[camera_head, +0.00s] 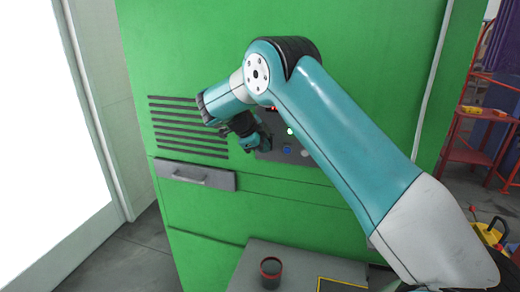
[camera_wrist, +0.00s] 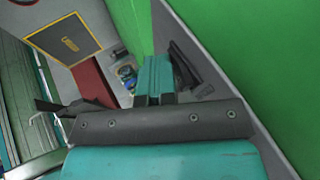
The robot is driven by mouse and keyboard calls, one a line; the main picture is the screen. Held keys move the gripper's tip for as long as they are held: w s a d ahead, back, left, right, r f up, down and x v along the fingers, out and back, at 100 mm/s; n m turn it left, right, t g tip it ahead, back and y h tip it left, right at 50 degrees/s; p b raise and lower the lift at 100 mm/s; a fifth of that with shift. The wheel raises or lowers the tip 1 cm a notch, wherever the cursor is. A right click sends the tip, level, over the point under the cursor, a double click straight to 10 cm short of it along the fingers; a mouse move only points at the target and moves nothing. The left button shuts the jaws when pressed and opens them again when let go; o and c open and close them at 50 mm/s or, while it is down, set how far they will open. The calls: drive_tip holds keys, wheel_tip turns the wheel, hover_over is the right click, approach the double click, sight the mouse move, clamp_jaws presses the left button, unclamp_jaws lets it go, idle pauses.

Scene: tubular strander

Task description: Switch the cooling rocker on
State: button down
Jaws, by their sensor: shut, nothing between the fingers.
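The dark control panel (camera_head: 283,127) is set in the front of the green cabinet. A lit green lamp (camera_head: 290,131), a blue button (camera_head: 287,150) and a pale round control (camera_head: 305,154) show on it, with a small red light near its top. I cannot make out the cooling rocker; my arm and gripper cover part of the panel. My gripper (camera_head: 262,143) is shut and empty in front of the panel's left part. In the wrist view its fingers (camera_wrist: 168,75) lie close to a grey panel surface (camera_wrist: 222,90). I cannot tell whether they touch it.
Left of the panel are vent slots (camera_head: 188,125) and a grey drawer handle (camera_head: 195,175). Below stands a grey table (camera_head: 243,273) with a dark cup (camera_head: 271,272) and a yellow-edged mat (camera_head: 340,286). A red rack (camera_head: 480,130) stands at the far right.

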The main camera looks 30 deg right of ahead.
drive_tip(key=shift+r, duration=0.9)
drive_tip(key=s+a+f+b+v, duration=0.1)
drive_tip(key=s+v, duration=0.1)
drive_tip(key=v, duration=1)
drive_tip(key=shift+a, duration=0.3)
drive_tip(key=shift+s, duration=0.1)
